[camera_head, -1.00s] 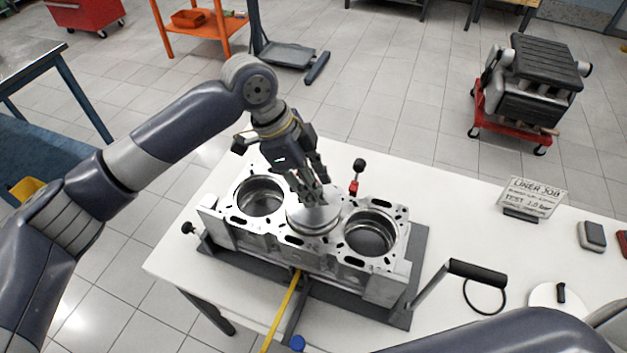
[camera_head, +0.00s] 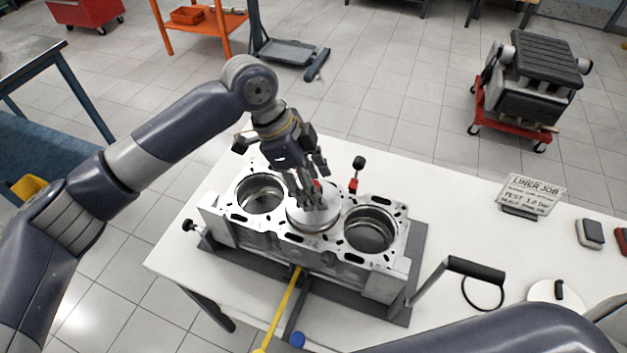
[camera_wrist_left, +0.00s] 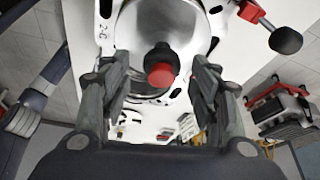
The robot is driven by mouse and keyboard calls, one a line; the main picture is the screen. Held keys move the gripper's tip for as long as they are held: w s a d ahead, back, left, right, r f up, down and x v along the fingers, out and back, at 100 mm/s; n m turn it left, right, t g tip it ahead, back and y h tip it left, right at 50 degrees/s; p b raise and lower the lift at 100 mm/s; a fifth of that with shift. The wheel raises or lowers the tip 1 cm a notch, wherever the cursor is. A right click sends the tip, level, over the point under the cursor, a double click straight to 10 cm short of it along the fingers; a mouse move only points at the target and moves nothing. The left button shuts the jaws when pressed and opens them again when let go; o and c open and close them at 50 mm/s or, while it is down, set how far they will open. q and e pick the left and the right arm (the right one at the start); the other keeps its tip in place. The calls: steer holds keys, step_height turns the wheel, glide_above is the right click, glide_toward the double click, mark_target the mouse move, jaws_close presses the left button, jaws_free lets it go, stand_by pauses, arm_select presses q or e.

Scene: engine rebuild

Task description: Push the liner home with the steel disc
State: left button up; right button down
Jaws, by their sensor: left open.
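The steel disc (camera_head: 322,220) lies over the middle bore of the engine block (camera_head: 270,240). Its black knob has a red top (camera_wrist_left: 160,75), which also shows in the head view (camera_head: 317,185). My left gripper (camera_head: 310,200) is above the disc, pointing down. In the left wrist view its fingers (camera_wrist_left: 160,68) are apart, one on each side of the red-topped knob, with gaps between. My right gripper is out of view.
Open bores (camera_head: 370,230) lie either side of the disc. A red-and-black clamp (camera_head: 354,180) stands behind the block. A black-handled crank (camera_head: 475,270) and a yellow bar (camera_head: 281,310) are in front. A sign (camera_head: 532,194) stands right; the table (camera_head: 440,200) between is mostly clear.

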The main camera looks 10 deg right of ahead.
arm_select(q)
steer(key=v, duration=1.2)
steer(key=shift+d, duration=0.1)
